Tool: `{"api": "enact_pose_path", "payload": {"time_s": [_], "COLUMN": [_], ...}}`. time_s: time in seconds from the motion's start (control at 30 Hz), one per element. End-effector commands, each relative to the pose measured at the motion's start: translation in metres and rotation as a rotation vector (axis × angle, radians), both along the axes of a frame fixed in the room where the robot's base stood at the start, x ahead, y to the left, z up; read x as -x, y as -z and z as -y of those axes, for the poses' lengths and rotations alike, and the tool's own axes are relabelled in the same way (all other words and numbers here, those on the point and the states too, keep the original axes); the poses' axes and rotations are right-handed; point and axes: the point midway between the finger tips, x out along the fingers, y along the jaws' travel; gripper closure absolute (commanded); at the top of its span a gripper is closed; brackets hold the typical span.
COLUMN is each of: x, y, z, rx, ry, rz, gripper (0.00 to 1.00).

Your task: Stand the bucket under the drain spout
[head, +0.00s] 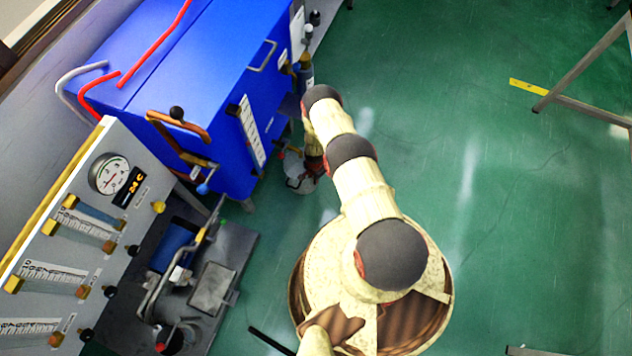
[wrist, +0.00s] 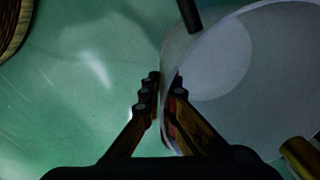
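The pale bucket (head: 298,184) is on the green floor beside the blue cabinet, partly hidden by my arm in the head view. In the wrist view the bucket (wrist: 255,95) fills the right side, its open mouth facing the camera. My gripper (wrist: 165,88) has one finger outside the bucket wall and one inside; the fingertips are close together with the wall between them. A dark pipe end (wrist: 188,15), which may be the drain spout, shows over the bucket's far rim. A brass-coloured piece (wrist: 300,155) shows at the lower right. In the head view my gripper is largely hidden.
A gauge panel (head: 75,225) and a metal bench (head: 225,265) are at the lower left. A metal frame (head: 585,65) stands at upper right.

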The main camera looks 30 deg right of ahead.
Motion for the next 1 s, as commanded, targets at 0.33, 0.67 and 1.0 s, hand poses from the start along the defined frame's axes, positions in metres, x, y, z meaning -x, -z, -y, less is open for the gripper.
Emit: {"api": "enact_pose_path", "payload": {"time_s": [0.33,0.67,1.0], "x": [-0.014,-0.016,-0.016], "y": [-0.001,0.019,0.033], "z": [0.016,0.019,0.019], "rx": [0.001,0.001,0.001], "ry": [0.002,0.0,0.0], "rz": [0.004,0.002,0.003], "gripper": [1.0,1.0,1.0]}}
